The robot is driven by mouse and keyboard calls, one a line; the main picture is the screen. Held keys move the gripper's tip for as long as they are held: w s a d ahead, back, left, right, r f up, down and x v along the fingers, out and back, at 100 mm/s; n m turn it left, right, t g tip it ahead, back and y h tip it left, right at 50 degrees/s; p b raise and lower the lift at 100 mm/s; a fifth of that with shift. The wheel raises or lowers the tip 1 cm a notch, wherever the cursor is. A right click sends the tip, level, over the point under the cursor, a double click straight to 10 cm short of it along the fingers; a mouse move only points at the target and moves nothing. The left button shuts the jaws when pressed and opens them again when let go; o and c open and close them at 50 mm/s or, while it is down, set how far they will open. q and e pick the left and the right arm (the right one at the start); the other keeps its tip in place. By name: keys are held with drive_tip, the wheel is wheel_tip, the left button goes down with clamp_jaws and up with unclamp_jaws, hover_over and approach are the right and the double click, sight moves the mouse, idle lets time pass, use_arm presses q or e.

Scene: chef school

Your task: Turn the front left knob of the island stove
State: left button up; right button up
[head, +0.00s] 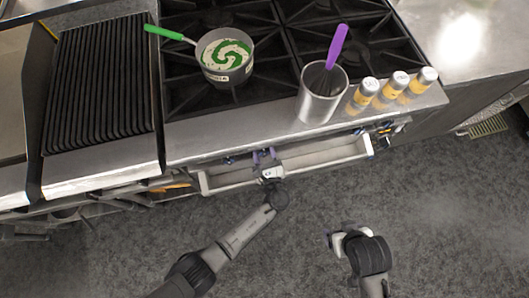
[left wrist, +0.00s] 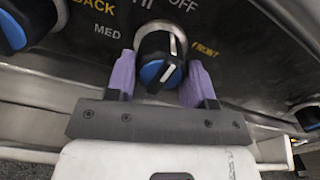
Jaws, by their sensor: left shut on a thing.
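The stove knob (left wrist: 160,58), black and blue with a white pointer line, sits on the steel front panel in the left wrist view. Printed labels MED, OFF and FRONT surround it. My left gripper (left wrist: 160,80) has its two purple fingers on either side of the knob, shut on it. In the head view my left gripper (head: 264,156) is at the stove's front edge, where the fingers mostly hide the knob. My right gripper (head: 333,238) hangs over the floor, away from the stove; its finger opening is unclear.
A pot (head: 226,62) with green and white contents stands on the burners. A metal container (head: 322,95) with a purple-handled utensil and three bottles (head: 362,95) stand near the front edge. Neighbouring knobs (left wrist: 30,22) (left wrist: 308,115) flank the gripper. A tray-like ledge (head: 330,152) lies below the knobs.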

use_arm(q)
drive_tip(key=shift+f, duration=0.1)
drive_tip(key=o, duration=0.9)
drive_tip(key=shift+s, duration=0.1)
drive_tip(key=shift+p+v, duration=0.35)
drive_tip(key=shift+v, duration=6.5)
